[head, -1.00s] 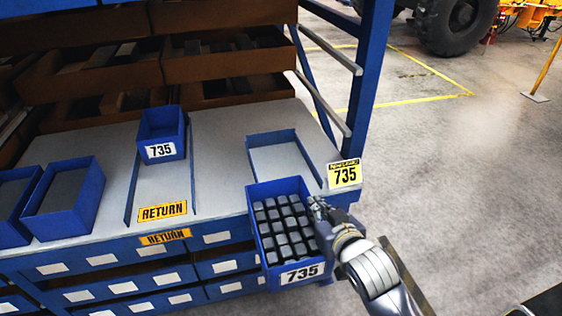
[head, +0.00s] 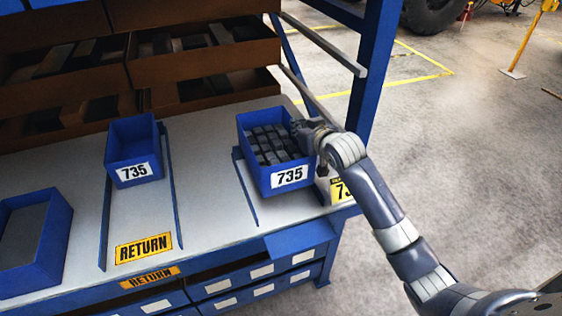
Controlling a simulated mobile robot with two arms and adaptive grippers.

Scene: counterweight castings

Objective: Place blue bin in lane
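The blue bin (head: 290,192) full of dark grey castings (head: 268,143) has a white 735 label on its front. It is upright over the right-hand lane (head: 285,211), toward its back end. I cannot tell whether its base touches the lane floor. My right gripper (head: 306,133) is at the bin's right wall and looks shut on it; the bin hides part of the fingers. The yellow 735 sign (head: 340,189) at the lane's front right is partly covered by my arm. My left gripper is not in view.
An empty blue bin (head: 147,178) labelled 735 stands in the lane marked RETURN (head: 143,248). Another blue bin (head: 52,252) stands at the left. Brown shelf trays (head: 205,65) rise behind, and a blue rack post (head: 370,80) stands right of the lane.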

